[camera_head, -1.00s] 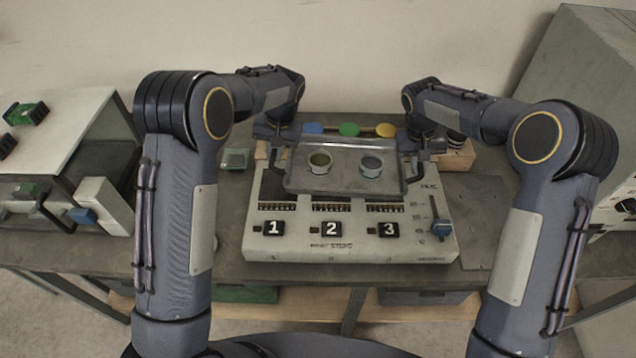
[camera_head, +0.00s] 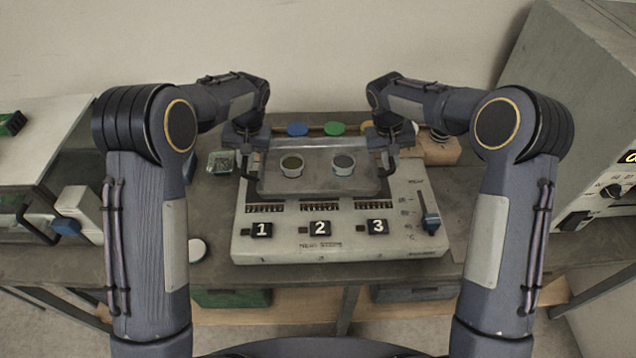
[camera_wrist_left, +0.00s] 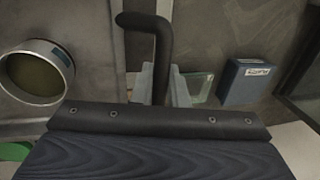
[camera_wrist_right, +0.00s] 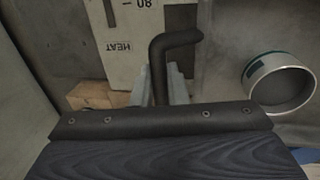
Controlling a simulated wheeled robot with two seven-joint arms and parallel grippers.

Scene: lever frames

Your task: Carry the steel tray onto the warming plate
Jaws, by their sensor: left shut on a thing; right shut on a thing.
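The steel tray (camera_head: 318,181) is a shallow grey tray with a dark handle at each end. It looks held level above the back of the warming plate (camera_head: 340,247), a pale unit with numbered keys 1, 2, 3 and a slider. The gap beneath it is hard to judge. Two small cups (camera_head: 291,166) (camera_head: 344,165) stand upright on the tray. My left gripper (camera_head: 246,152) is shut on the left handle (camera_wrist_left: 160,45). My right gripper (camera_head: 391,150) is shut on the right handle (camera_wrist_right: 165,60). The tray hides the plate's rear part.
Blue, green and yellow round things (camera_head: 334,128) line the back. A glass dish (camera_head: 220,163) lies left of the plate, a wooden block (camera_head: 438,150) right. A white disc (camera_head: 197,250) lies at front left.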

